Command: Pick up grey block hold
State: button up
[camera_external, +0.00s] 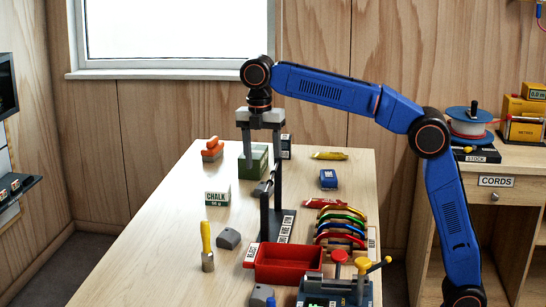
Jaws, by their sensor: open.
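A small grey block (229,238) with a sloped top lies on the wooden table (160,270), left of the red bin. Another grey piece (261,295) with some blue on it lies at the front edge of the picture, partly cut off. I cannot tell for certain which is the grey block hold. My gripper (262,158) hangs pointing down over the far part of the table, in front of a green box (256,173). It is open, its two fingers apart, and nothing shows held between them. It is well behind both grey pieces.
A black upright stand (266,215) rises just below my gripper. A red bin (289,262), a rack of coloured carabiners (341,228) and a tool block (335,290) crowd the front right. A yellow-handled brush (206,240) and chalk box (217,197) stand left.

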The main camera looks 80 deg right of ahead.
aim_at(264, 185)
jog(key=shift+s+f, duration=0.2)
jog(key=shift+f, duration=3.5)
jog(key=c, duration=1.2)
